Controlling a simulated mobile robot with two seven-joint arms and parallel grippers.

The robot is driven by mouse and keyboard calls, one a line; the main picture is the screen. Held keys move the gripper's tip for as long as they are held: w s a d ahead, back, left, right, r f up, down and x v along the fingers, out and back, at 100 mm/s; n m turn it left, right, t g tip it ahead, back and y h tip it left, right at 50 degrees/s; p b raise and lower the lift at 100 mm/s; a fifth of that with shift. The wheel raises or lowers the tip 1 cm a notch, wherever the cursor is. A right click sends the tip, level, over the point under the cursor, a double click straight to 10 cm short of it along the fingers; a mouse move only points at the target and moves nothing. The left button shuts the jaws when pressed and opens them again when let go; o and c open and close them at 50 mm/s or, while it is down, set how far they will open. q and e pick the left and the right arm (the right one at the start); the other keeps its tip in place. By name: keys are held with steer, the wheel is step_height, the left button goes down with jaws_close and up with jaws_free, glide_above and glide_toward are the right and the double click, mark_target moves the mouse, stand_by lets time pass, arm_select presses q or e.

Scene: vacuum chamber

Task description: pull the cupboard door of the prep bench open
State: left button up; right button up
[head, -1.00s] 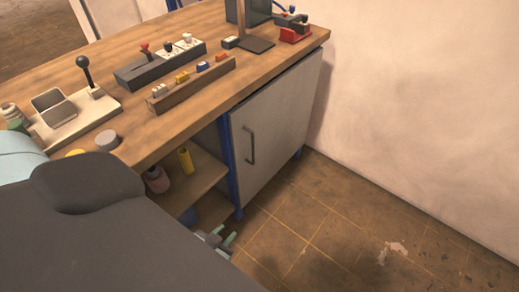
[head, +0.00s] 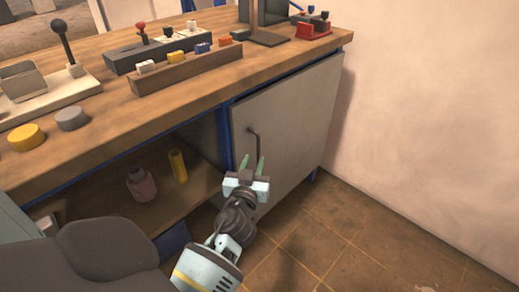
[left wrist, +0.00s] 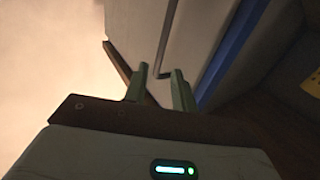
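The cupboard door (head: 300,125) is a pale grey panel on the right of the prep bench (head: 110,113), and it looks shut. Its dark upright bar handle (head: 254,146) sits near the door's left edge. My left gripper (head: 252,164) is in front of the door at the handle's lower part, with its two green fingers apart. In the left wrist view the handle (left wrist: 164,42) runs down to between the open fingertips (left wrist: 158,74) of my gripper. I cannot tell whether the fingers touch it. My right gripper is not in view.
Left of the door is an open shelf (head: 105,210) with a pink jar (head: 141,186) and a yellow cylinder (head: 178,166). A blue post (head: 225,140) stands between shelf and door. Tools and small blocks stand on the benchtop. The tiled floor (head: 340,240) before the door is clear.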

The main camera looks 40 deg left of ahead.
mark_target(258, 147)
arm_select(q)
steer(key=shift+x, duration=3.9)
steer(key=shift+f, duration=0.1)
jaws_close()
